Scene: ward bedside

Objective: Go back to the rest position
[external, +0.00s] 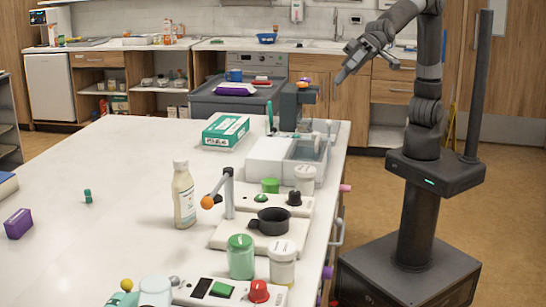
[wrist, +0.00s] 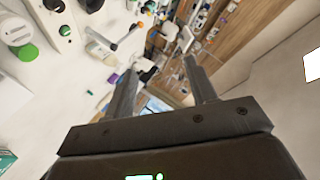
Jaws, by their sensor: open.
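My gripper (external: 362,58) is up in the air at the upper right of the external view, to the right of and above the white table (external: 120,165). In the wrist view my gripper (wrist: 160,80) shows two grey fingers spread apart with nothing between them. My arm is bent high above its dark base, clear of the table. The wrist view looks down at a tilt past the table edge, with table items at its upper left.
Along the table's right side stand a white machine (external: 268,158), a green-white box (external: 226,130), a cream bottle (external: 184,195), a black pan (external: 269,221) and lidded jars (external: 241,257). A purple block (external: 18,224) lies at left. Counters (external: 335,90) line the back; floor around my base is clear.

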